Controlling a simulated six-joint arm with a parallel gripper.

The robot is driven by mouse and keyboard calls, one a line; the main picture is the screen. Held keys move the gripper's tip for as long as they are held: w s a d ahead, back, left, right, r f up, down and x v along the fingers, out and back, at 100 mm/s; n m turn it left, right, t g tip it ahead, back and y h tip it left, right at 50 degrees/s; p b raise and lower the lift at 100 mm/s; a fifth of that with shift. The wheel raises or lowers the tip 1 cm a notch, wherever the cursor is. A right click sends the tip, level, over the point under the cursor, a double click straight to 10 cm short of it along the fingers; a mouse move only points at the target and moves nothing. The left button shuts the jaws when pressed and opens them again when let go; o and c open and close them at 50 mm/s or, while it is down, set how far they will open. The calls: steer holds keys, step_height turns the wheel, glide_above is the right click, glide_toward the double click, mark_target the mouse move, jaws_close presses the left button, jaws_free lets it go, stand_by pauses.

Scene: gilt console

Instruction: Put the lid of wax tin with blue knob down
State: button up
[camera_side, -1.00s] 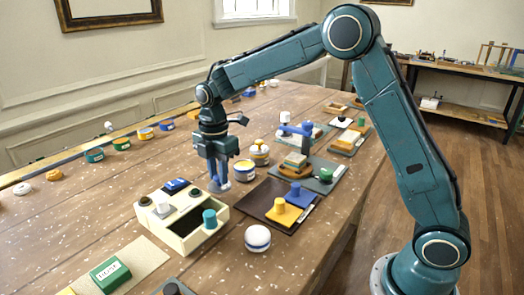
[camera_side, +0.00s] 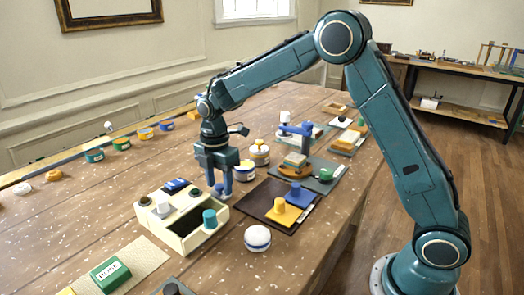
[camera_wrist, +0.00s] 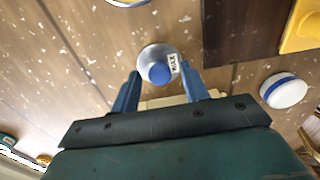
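The wax tin (camera_wrist: 146,57) is a round grey tin with a label reading WAX, and a blue knob (camera_wrist: 159,73) shows on its top in the wrist view. My gripper (camera_wrist: 159,69) is open, with one blue finger on each side of the knob and a gap to it on both sides. In the side view my gripper (camera_side: 219,189) points down just behind the cream box, and its fingers largely hide the tin. I cannot tell how well the lid sits on the tin.
The cream compartment box (camera_side: 183,236) stands close in front of my gripper. A white round jar with a blue band (camera_side: 257,239) is to the right. A dark board with a yellow knobbed piece (camera_side: 283,212) and a blue-banded tin (camera_side: 244,171) are nearby.

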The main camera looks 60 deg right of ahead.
mark_target(222, 186)
step_height(222, 186, up, 12)
steer(key=shift+r, duration=0.2)
stand_by(0.7)
stand_by(0.5)
steer(key=s+d+r+m+t, duration=0.1)
steer(key=s+r+m, duration=0.2)
steer(key=s+m, duration=0.35)
steer(key=s+d+r+m+t, duration=0.1)
steer(key=s+r+m+t, duration=0.2)
steer(key=s, duration=0.7)
steer(key=s+f+m, duration=0.2)
steer(key=s+m, duration=0.2)
steer(key=s, duration=0.3)
steer(key=s+d+f+m+t, duration=0.1)
steer(key=s+m, duration=0.3)
steer(key=s, duration=0.3)
steer(key=shift+s+d+f+t, duration=0.15)
steer(key=shift+s+f+t, duration=0.05)
steer(key=shift+f+t, duration=0.15)
